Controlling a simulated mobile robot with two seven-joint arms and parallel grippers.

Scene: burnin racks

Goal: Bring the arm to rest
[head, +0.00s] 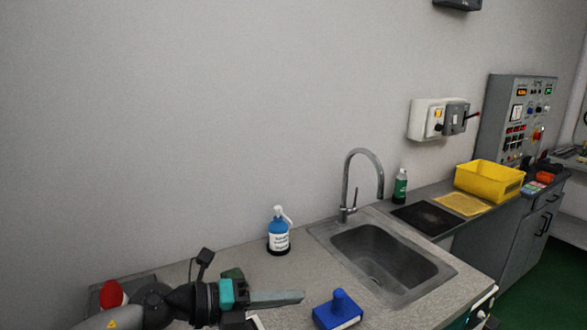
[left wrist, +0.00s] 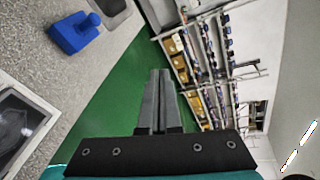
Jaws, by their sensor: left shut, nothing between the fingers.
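My left gripper (head: 278,299) reaches in from the lower left of the head view, over the speckled counter (head: 215,265). Its fingers are together with nothing between them. In the left wrist view the shut fingers (left wrist: 158,98) point out over the green floor. My left arm lies low along the front of the counter. My right gripper is not in view.
A blue block with a knob (head: 337,310) sits on the counter just right of my left gripper. A blue bottle (head: 278,232) stands behind it. A sink (head: 380,260) with a tall tap is at right. Racks (left wrist: 195,65) stand beyond the green floor (left wrist: 115,100).

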